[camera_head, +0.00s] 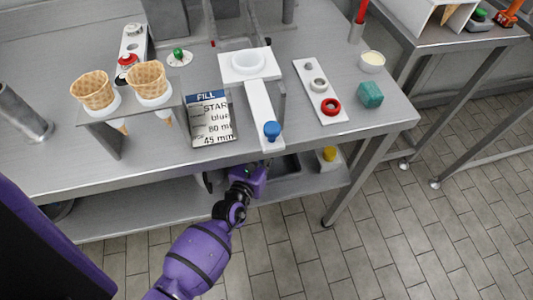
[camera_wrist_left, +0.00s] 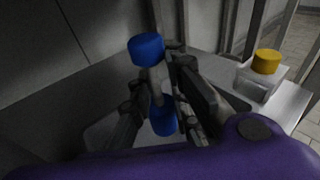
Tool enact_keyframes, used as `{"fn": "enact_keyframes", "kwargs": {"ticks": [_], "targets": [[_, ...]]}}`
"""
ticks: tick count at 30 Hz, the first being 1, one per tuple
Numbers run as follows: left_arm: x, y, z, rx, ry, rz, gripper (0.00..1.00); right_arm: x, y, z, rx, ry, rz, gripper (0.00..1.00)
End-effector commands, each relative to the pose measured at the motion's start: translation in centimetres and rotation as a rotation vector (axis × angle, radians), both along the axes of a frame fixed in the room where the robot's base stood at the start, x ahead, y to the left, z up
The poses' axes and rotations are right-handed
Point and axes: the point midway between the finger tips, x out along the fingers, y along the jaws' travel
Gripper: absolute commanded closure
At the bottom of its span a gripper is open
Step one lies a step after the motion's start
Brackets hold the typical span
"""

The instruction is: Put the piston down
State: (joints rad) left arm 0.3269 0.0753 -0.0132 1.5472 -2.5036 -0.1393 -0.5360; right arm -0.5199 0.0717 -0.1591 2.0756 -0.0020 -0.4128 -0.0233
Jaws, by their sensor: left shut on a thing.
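My left gripper (camera_head: 248,173) reaches down in front of the table edge, over the lower shelf. In the left wrist view, my left gripper (camera_wrist_left: 160,85) is shut on the piston (camera_wrist_left: 147,48), which has a blue end, a pale shaft and what looks like a second blue end lower down between the fingers. The fingers hide part of the shaft. The piston cannot be made out in the head view. I cannot tell whether its lower end touches anything. My right gripper is not in view.
A dark tray (camera_head: 286,168) and a yellow-capped block (camera_head: 327,155) are on the lower shelf (camera_head: 120,215). A FILL sign (camera_head: 211,119) and cones (camera_head: 150,80) stand left.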

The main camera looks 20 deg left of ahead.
Motion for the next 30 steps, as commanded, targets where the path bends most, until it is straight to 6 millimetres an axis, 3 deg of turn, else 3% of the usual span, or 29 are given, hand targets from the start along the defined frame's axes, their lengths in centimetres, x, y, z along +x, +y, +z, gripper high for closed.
{"fn": "enact_keyframes", "kwargs": {"ticks": [3, 9, 22, 23, 24, 27, 30], "targets": [[0.9, -0.2, -1.0, 0.001, -0.001, -0.001, 1.0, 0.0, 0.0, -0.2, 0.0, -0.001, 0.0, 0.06], [0.6, -0.1, -3.6, 0.001, 0.0, 0.0, 1.0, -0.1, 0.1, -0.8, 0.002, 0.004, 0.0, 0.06], [0.6, -0.1, -4.2, 0.0, -0.001, 0.0, 1.0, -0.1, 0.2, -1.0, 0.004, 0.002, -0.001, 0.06], [0.6, -0.1, -4.1, 0.0, -0.001, 0.0, 0.8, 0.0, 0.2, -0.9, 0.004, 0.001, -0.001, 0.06], [0.6, -0.1, -4.1, 0.0, -0.001, 0.0, 0.75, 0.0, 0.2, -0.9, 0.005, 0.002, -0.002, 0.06], [0.6, -0.1, -4.0, 0.0, -0.001, 0.0, 0.65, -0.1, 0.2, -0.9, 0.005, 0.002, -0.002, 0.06], [0.6, -0.1, -4.0, 0.0, -0.001, 0.0, 0.65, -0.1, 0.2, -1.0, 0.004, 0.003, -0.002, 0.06]]}}
